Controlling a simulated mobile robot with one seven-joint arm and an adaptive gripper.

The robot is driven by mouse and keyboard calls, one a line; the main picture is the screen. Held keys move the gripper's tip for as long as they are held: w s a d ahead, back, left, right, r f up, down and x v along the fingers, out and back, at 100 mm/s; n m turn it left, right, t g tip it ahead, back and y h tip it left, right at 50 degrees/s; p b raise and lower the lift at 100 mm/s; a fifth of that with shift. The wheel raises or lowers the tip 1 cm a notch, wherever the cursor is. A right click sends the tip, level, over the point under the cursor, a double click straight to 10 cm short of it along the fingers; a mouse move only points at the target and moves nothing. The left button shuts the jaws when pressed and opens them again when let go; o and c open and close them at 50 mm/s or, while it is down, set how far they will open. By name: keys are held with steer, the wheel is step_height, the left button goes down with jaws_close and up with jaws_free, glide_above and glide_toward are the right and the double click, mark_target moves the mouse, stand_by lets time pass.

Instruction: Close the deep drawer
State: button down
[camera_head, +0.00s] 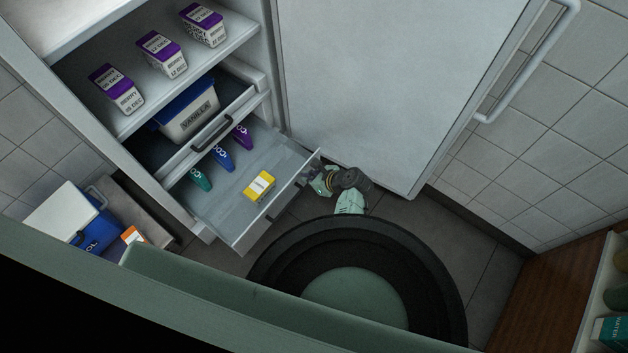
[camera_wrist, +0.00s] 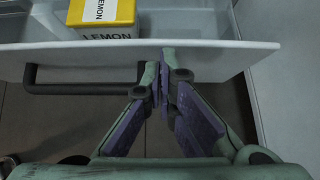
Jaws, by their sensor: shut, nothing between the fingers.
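The deep drawer (camera_head: 225,207) is the lowest one in the open fridge and is pulled out. In it are a yellow lemon box (camera_head: 259,186) and teal, blue and purple packs towards the back. In the wrist view the white drawer front (camera_wrist: 215,62) runs across the top, with its dark bar handle (camera_wrist: 80,88) on the left. My gripper (camera_head: 317,178) is at the right end of the drawer front. In the wrist view my gripper (camera_wrist: 166,65) is shut and empty, its fingertips at the front, right of the handle; contact is unclear.
A shallower drawer with a vanilla tub (camera_head: 190,112) sits above, under a shelf of berry tubs (camera_head: 162,55). The open fridge door (camera_head: 370,90) stands close on the right. A blue cooler box (camera_head: 88,225) is at the left. Tiled floor shows around my base.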

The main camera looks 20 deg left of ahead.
steer(key=shift+a, duration=0.1)
stand_by(0.3)
steer(key=w+a+b, duration=0.1)
steer(key=w+a, duration=0.2)
steer(key=a, duration=0.6)
steer(key=w+a+b, duration=0.2)
steer(key=w+a, duration=0.1)
steer(key=a, duration=0.6)
steer(key=w+a+b, duration=0.1)
steer(key=w+a, duration=0.3)
steer(key=a, duration=0.5)
steer(key=shift+a+b, duration=0.2)
steer(key=shift+b, duration=0.2)
